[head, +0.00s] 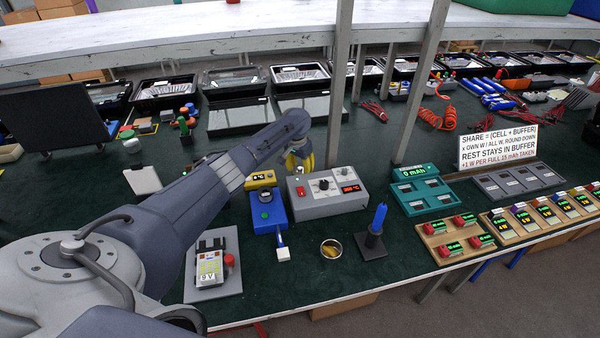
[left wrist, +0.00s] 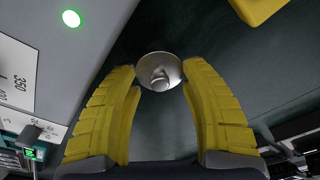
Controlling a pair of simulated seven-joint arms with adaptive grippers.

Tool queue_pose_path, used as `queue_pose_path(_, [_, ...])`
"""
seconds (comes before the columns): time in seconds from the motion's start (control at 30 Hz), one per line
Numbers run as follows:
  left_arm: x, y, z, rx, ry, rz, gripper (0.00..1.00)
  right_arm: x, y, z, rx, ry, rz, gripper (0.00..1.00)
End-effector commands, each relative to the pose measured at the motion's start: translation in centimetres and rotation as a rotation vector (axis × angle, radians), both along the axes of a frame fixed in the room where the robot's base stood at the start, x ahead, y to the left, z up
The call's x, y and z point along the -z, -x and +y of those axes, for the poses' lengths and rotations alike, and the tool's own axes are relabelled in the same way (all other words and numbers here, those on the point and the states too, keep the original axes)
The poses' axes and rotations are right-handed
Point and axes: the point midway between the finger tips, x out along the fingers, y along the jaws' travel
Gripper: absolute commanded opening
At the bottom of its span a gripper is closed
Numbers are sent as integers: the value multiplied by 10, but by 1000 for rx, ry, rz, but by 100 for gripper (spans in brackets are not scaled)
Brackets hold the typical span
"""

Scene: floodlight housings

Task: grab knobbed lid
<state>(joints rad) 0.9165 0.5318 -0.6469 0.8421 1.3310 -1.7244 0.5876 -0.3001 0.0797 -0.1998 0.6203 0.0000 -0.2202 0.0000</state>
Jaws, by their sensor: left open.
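The knobbed lid (left wrist: 160,72) is a small round silver disc with a knob at its middle, on the dark green table top in the left wrist view. My left gripper (head: 299,163) reaches down behind the grey power supply in the head view. In the left wrist view its yellow fingers (left wrist: 160,88) are open, one on each side of the lid, with the lid near the fingertips. I cannot tell whether they touch it. In the head view I cannot make out the lid near the gripper. My right gripper is not in view.
The grey power supply (head: 328,192) stands close by the gripper; its side (left wrist: 75,50) fills the left wrist view's left. A yellow block (left wrist: 257,8) is near too.

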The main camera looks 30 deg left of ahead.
Motion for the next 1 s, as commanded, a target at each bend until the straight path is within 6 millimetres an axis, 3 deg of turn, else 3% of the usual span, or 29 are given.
queue_pose_path(0.23, [1, 0, 0, 0, 0, -1, 47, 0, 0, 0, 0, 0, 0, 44])
queue_pose_path(0.63, [0, 0, 0, -1, 0, -1, 1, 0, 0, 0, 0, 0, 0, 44])
queue_pose_path(1.0, [0, 0, 0, -1, 0, -1, 0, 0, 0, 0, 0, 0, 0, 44])
